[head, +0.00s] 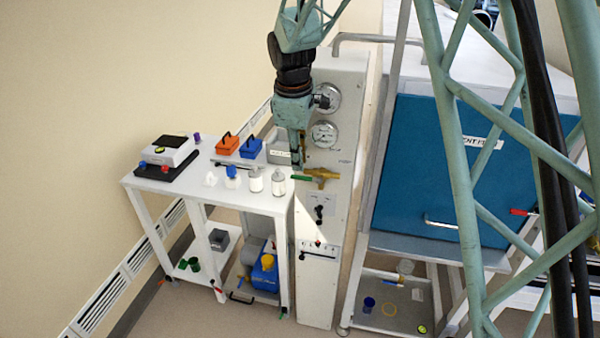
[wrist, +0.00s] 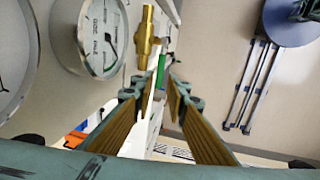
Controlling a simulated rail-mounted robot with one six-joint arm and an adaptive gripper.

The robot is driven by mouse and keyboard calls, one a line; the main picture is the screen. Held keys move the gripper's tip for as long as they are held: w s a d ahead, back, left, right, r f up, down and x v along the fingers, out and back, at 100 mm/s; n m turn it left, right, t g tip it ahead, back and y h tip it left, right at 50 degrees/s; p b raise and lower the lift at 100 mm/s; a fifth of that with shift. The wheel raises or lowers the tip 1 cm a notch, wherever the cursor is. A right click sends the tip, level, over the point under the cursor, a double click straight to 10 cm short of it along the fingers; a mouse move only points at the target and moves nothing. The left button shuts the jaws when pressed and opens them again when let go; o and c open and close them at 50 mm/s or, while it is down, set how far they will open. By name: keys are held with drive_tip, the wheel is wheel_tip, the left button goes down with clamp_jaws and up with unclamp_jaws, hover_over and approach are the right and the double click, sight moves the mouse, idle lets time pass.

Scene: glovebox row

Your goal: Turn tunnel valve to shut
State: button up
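The tunnel valve is a brass body (head: 322,174) on the tall pale panel, with a green lever handle (head: 302,178) pointing left. In the wrist view the brass body (wrist: 146,35) lies above the fingertips, and the green handle (wrist: 161,70) shows just beyond the gap between them. My gripper (head: 297,166) hangs pointing down, just above the handle in the head view. In the wrist view my gripper (wrist: 158,92) has its two fingers apart with nothing between them. I cannot tell exactly how far the fingertips are from the handle.
Two round gauges (head: 323,134) sit above the valve on the panel; one gauge (wrist: 101,36) is close at left in the wrist view. A white table (head: 218,200) with bottles and boxes stands left. A blue-fronted cabinet (head: 440,160) stands right. A black knob (head: 319,210) is below the valve.

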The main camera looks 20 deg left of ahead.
sight(300, 176)
drive_tip(key=shift+w+f, duration=0.2)
drive_tip(key=shift+f, duration=0.7)
drive_tip(key=shift+w+f, duration=0.15)
drive_tip(key=shift+f, duration=0.75)
drive_tip(key=shift+w+f, duration=0.2)
drive_tip(key=shift+f, duration=0.7)
clamp_jaws()
